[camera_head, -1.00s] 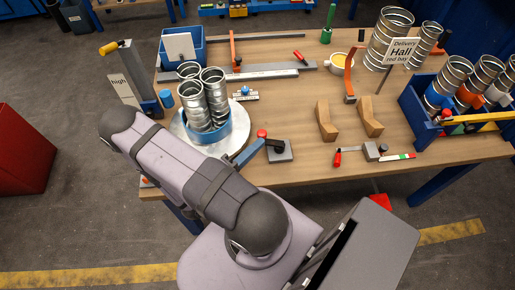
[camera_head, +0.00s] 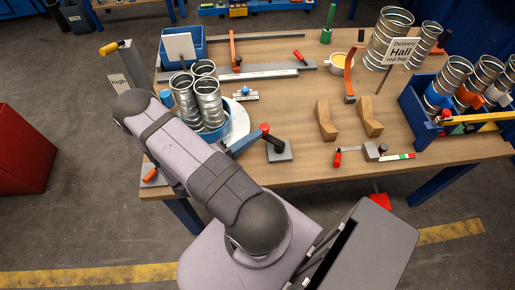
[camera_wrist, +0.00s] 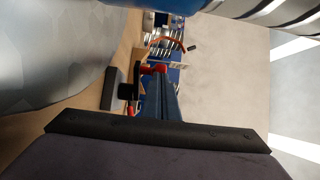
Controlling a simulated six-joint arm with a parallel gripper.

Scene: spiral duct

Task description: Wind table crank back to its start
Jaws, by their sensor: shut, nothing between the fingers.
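The crank (camera_head: 277,146) is a dark arm with a red knob (camera_head: 265,128) on a grey square base (camera_head: 283,154), right of the round silver turntable (camera_head: 239,124). My gripper (camera_head: 258,135) reaches over the table with its blue fingers shut and empty, the tips close to the red knob. The turntable carries a blue tub holding three silver spiral ducts (camera_head: 208,100).
A post (camera_head: 128,65) with a yellow handle and a "high" sign stands at the left. An orange handle (camera_head: 150,176) is at the near left edge. Two wooden blocks (camera_head: 326,121) and a blue rack of ducts (camera_head: 425,115) are to the right.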

